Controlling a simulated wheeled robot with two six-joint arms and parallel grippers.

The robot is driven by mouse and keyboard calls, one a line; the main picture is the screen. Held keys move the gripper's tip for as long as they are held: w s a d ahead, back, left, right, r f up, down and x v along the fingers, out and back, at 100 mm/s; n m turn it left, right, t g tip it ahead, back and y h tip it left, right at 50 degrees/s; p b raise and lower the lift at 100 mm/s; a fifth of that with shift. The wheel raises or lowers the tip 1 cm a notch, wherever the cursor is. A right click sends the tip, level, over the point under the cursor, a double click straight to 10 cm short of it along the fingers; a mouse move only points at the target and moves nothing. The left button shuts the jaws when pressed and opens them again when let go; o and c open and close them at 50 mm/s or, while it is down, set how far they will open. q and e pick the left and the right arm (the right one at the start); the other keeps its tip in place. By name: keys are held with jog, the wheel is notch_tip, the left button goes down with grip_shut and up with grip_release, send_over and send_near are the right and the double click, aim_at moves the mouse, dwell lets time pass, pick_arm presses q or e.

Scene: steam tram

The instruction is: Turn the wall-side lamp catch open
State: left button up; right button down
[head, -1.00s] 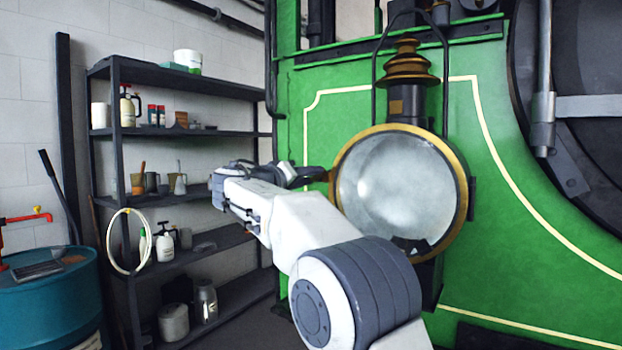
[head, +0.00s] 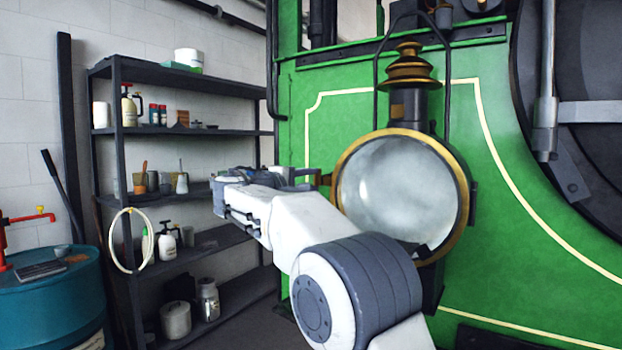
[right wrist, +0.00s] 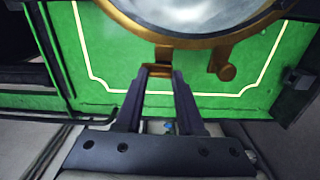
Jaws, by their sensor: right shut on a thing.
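The lamp (head: 402,190) is a large round glass in a brass rim, with a stepped brass chimney top, on the green tram front. The wall-side catch (head: 325,181) is a small brass piece at the left edge of the rim. My right gripper (head: 314,178) reaches it from the left and is shut on it. In the right wrist view the catch (right wrist: 159,70) sits between the two dark fingertips (right wrist: 160,74), touching the brass rim (right wrist: 190,40). The fingers partly hide the catch in both views. My left gripper is not in view.
A dark shelf unit (head: 185,135) with bottles and pots stands against the wall at the left. A teal drum (head: 45,300) stands at the lower left.

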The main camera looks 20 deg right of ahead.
jog(key=shift+a+r+n, duration=0.1)
jog(key=shift+n, duration=0.3)
jog(key=c, duration=0.5)
grip_release()
jog(key=b+v, duration=0.2)
jog(key=v, duration=0.8)
jog(key=shift+a+b, duration=0.1)
jog(key=shift+b, duration=0.3)
